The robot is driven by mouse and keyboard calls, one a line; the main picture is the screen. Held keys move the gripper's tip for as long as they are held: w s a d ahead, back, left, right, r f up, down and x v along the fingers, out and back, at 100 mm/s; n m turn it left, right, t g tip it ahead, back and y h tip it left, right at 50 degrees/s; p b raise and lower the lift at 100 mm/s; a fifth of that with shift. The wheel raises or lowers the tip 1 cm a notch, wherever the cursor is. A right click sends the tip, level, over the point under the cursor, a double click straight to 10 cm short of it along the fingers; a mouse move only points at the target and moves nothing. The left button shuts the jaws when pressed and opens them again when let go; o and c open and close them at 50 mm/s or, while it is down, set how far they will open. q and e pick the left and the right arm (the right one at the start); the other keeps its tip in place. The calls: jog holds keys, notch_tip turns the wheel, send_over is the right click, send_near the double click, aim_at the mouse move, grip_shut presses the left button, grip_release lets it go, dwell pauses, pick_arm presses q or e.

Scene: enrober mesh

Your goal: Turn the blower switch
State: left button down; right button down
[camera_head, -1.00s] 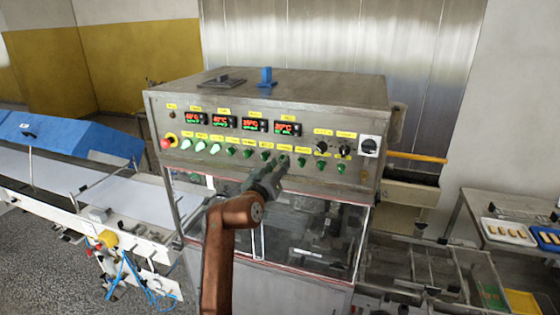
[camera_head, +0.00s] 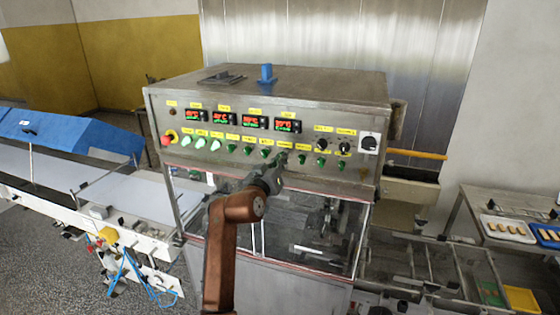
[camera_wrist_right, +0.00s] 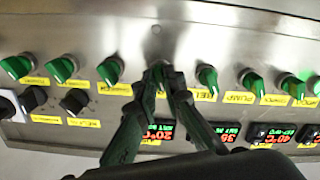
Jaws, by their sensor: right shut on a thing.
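A row of green rotary switches runs along the front of the steel control panel (camera_head: 165,135), each with a yellow label. The labels are too small to read here, so I cannot tell which switch is the blower switch. My right gripper (camera_head: 281,163) reaches up to the row from below. In the right wrist view, where the panel looks upside down, the right gripper (camera_wrist_right: 163,72) is shut on a green switch (camera_wrist_right: 160,72) in the middle of the row. The fingers hide most of this switch and its label. My left gripper is not in view.
Neighbouring green switches (camera_wrist_right: 207,77) stand close on both sides of the fingers. Red-and-green displays (camera_head: 254,123) sit above the row. A red emergency button (camera_head: 167,140) is at the left end, black knobs (camera_head: 344,147) at the right. A glass-fronted chamber lies below.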

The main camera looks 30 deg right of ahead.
jog(key=shift+n+p, duration=1)
jog(key=shift+n, duration=0.2)
jog(key=c, duration=2)
grip_release()
jog(key=shift+c, duration=0.2)
jog(key=v, duration=0.7)
jog(key=shift+s+a, duration=0.2)
